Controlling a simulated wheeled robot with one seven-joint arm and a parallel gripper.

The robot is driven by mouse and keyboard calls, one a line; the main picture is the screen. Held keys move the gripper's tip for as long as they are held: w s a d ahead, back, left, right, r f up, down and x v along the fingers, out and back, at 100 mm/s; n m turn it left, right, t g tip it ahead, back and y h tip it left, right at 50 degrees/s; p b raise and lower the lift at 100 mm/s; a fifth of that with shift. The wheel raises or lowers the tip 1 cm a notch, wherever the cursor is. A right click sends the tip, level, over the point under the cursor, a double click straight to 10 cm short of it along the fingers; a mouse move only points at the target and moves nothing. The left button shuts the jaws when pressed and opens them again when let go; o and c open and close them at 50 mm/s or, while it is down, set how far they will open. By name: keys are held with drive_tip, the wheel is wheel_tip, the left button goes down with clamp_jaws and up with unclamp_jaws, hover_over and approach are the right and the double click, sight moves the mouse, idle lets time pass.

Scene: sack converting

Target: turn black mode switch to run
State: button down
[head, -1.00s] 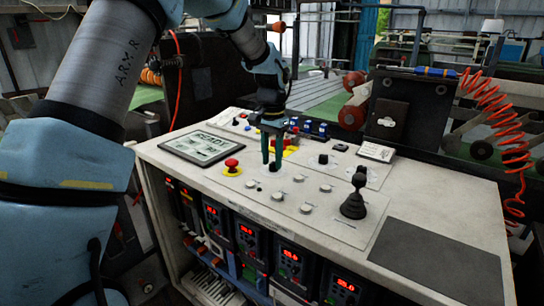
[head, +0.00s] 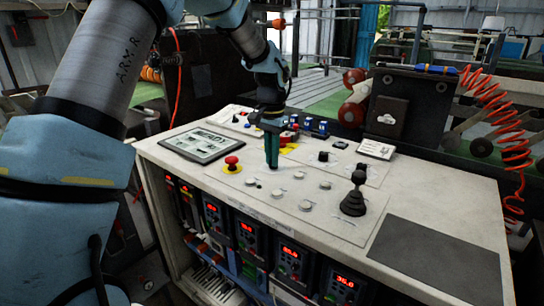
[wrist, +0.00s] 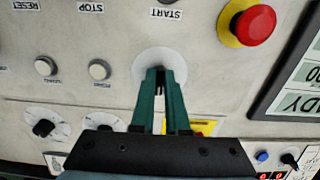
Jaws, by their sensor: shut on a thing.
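My gripper (head: 271,166) reaches down onto the top of the control console (head: 450,190). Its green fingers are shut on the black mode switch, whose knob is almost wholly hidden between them. In the wrist view the fingertips (wrist: 160,75) sit over the middle of the switch's round pale dial plate (wrist: 146,62). The plate's marks and the knob's pointing direction cannot be read.
A red emergency button (head: 232,162) on a yellow ring stands just left of the gripper. White push buttons (head: 305,206) and a black joystick (head: 355,190) are to the right. Black knobs (wrist: 43,128) sit nearby. A flat screen (head: 203,145) lies at the left.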

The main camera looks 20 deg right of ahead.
drive_tip(key=shift+m, duration=0.3)
drive_tip(key=m+p, duration=0.1)
drive_tip(key=m, duration=0.3)
drive_tip(key=shift+w+r+p, duration=0.1)
drive_tip(key=shift+w+p, duration=0.1)
drive_tip(key=shift+p, duration=0.15)
drive_tip(key=shift+w+m+p, duration=0.1)
drive_tip(key=shift+m+p, duration=0.55)
drive_tip(key=shift+m, duration=1.45)
drive_tip(key=c, duration=0.9)
unclamp_jaws()
wheel_tip(320, 180, up, 11)
drive_tip(key=b, duration=0.2)
drive_tip(key=shift+b, duration=0.3)
drive_tip(key=shift+a+f, duration=0.1)
drive_tip(key=shift+f, duration=0.1)
